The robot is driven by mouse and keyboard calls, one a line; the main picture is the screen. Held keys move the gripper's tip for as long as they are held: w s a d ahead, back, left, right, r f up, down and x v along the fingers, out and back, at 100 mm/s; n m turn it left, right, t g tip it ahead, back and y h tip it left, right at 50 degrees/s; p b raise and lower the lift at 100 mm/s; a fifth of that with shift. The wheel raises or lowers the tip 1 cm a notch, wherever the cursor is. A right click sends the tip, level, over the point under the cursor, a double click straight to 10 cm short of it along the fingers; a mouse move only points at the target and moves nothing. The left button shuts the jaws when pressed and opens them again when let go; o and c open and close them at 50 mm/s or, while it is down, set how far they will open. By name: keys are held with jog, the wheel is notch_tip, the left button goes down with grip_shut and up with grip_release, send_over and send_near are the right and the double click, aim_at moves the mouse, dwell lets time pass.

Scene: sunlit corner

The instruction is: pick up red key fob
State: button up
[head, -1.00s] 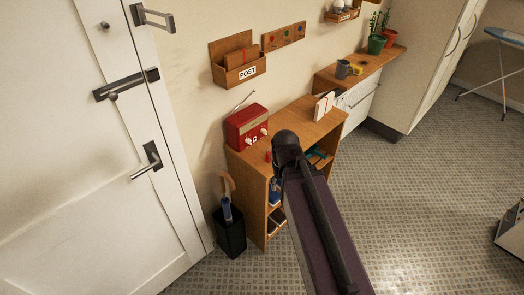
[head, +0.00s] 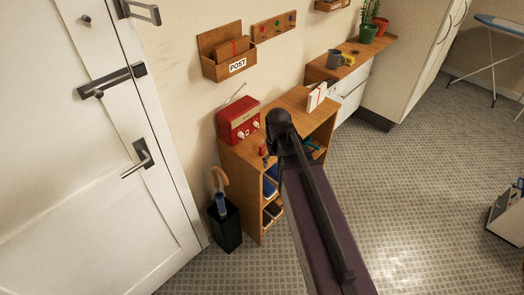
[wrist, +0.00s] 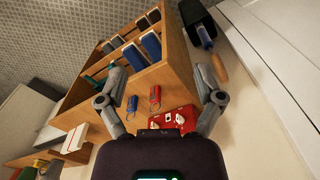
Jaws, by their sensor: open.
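The red key fob (wrist: 155,98) lies on the wooden cabinet top (wrist: 178,80); it also shows small in the head view (head: 262,149), just left of my arm's end. A blue key fob (wrist: 132,104) lies beside it, apart from it. My gripper (wrist: 160,92) is open and empty, its two fingers spread wide to either side of both fobs in the wrist view. No finger visibly touches a fob; the height above the top is hard to tell. In the head view the fingers are hidden behind my arm.
A red radio (head: 238,121) stands on the cabinet close to the fobs. A white letter holder (head: 316,97) stands at the far end. A black umbrella stand (head: 225,226) is beside the cabinet. Open floor lies to the right.

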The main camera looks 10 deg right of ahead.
aim_at(262, 145)
jog(key=w+n, duration=0.2)
jog(key=w, duration=0.5)
jog(key=w+f+n+b, duration=0.1)
jog(key=w+n, duration=0.1)
jog(key=w, duration=0.6)
jog(key=w+f+n, duration=0.1)
jog(key=w, duration=0.7)
jog(key=shift+w+n+b, duration=0.25)
jog(key=shift+n+b, duration=0.1)
jog(key=shift+n, duration=0.05)
jog(key=shift+s+f, duration=0.1)
notch_tip(262, 145, down, 8)
jog(key=b, duration=0.8)
jog(key=shift+f+b, duration=0.2)
jog(key=shift+b, duration=0.15)
jog(key=shift+f+b, duration=2.6)
jog(key=c, duration=1)
